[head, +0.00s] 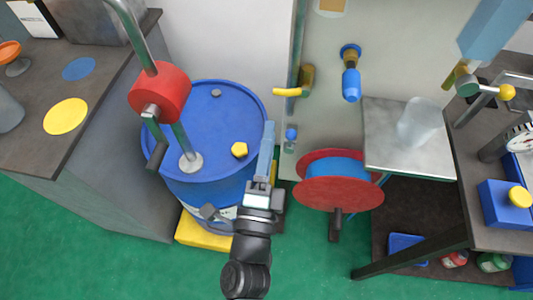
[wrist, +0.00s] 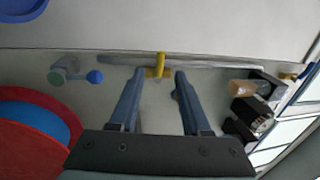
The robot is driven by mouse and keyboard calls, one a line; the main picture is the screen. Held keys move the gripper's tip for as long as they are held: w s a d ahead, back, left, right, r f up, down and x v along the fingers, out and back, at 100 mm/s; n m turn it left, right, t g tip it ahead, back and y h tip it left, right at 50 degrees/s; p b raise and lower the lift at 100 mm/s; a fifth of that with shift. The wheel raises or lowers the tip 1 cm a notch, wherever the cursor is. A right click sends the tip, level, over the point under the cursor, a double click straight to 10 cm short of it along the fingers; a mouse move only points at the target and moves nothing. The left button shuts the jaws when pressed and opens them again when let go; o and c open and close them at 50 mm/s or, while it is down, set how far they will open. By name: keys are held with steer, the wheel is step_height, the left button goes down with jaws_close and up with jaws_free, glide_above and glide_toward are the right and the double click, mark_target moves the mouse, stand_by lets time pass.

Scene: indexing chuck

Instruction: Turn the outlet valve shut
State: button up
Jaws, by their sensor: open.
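A valve with a yellow lever (head: 288,92) and a brass body (head: 306,77) is on the upright panel, beside a vertical pipe. No label shows which fitting is the outlet valve. In the wrist view, a yellow fitting (wrist: 158,68) on a pipe appears between and beyond my finger tips, apart from them; it looks like the same valve. My gripper (head: 268,135) is open and empty above the blue drum's right edge, below and left of the yellow lever. Its two fingers (wrist: 155,76) are spread apart in the wrist view.
A blue drum (head: 215,95) with a red-bodied crank pump (head: 160,92) stands left. A red reel (head: 335,195) is right of my gripper. A blue-handled fitting (head: 351,85) and small blue knob (head: 291,133) are on the panel. A metal shelf (head: 385,130) juts out right.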

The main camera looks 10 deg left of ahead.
steer(key=shift+s+f, duration=0.2)
steer(key=shift+s, duration=0.95)
